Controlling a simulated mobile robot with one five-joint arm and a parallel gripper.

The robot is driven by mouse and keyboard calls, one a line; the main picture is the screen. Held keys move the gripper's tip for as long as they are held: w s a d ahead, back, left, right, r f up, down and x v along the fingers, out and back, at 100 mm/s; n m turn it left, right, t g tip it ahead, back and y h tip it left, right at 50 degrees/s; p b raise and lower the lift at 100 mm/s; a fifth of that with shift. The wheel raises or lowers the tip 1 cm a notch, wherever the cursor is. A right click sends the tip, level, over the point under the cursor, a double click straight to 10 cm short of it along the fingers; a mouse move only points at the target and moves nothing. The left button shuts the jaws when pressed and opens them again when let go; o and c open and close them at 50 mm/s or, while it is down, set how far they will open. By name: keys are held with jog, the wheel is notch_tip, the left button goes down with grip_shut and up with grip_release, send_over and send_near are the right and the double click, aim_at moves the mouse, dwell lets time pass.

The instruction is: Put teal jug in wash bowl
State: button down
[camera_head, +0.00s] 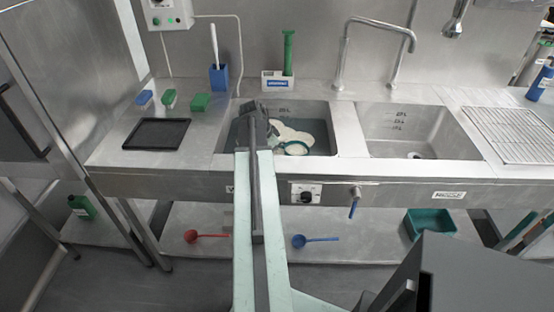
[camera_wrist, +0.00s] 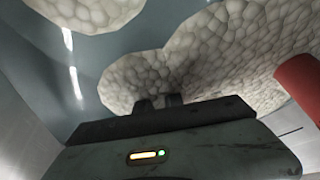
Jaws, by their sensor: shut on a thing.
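The wash bowl (camera_head: 333,120) seems to be the left sink basin, with grey water and white foam (camera_head: 290,131). A round teal-rimmed thing (camera_head: 297,147), perhaps the teal jug, sits low in the foam; most of it is hidden.
A red thing (camera_wrist: 300,84) shows at the right of the wrist view. A tap (camera_head: 343,55) stands behind the basins. The right basin (camera_head: 400,143) is empty. A black tray (camera_head: 160,134) lies left, a wire rack (camera_head: 512,133) right.

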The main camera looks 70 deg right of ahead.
jog(key=shift+f, duration=0.1)
jog(key=c, duration=1.9)
grip_release()
jog(key=shift+f, duration=0.15)
jog(key=o, duration=0.4)
jog(key=shift+o, duration=0.2)
jog(key=p+v, duration=1.1)
jog(key=v, duration=0.1)
jog(key=shift+p, duration=0.3)
